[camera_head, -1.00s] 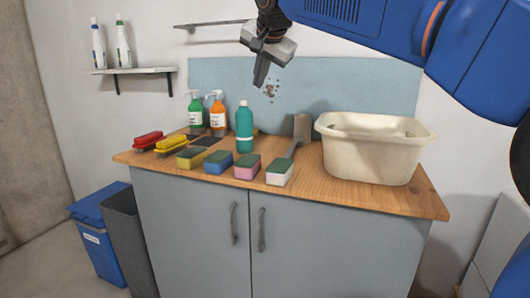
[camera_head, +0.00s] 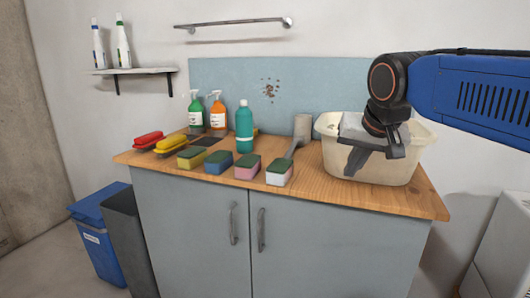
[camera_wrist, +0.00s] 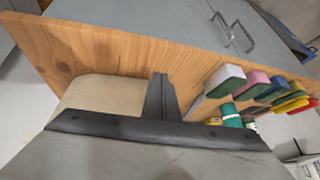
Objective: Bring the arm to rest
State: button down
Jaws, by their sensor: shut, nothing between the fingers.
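My gripper (camera_head: 352,166) is in front of the cream basin at the right of the counter in the head view. It is shut and empty, its fingers pointing down and to the left. In the wrist view the shut fingers (camera_wrist: 160,95) show as one dark wedge above the counter area, with part of the cream basin (camera_wrist: 105,93) beside them. My blue arm reaches in from the right edge of the head view. The gripper hides part of the basin's front wall; whether it touches the basin I cannot tell.
A stained blue panel (camera_head: 310,85) stands behind. Blue and grey bins (camera_head: 96,235) stand at left.

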jog(key=s+d+f+n+g, duration=0.1)
jog(key=s+d+f, duration=0.3)
jog(key=s+f, duration=0.6)
jog(key=s+d+f+n, duration=0.1)
jog(key=s+d+f, duration=0.3)
jog(key=s+f, duration=0.6)
notch_tip(320, 180, down, 3)
jog(key=shift+d+r+g+h, duration=0.1)
jog(key=shift+d+g+h, duration=0.1)
jog(key=shift+g+h, duration=0.15)
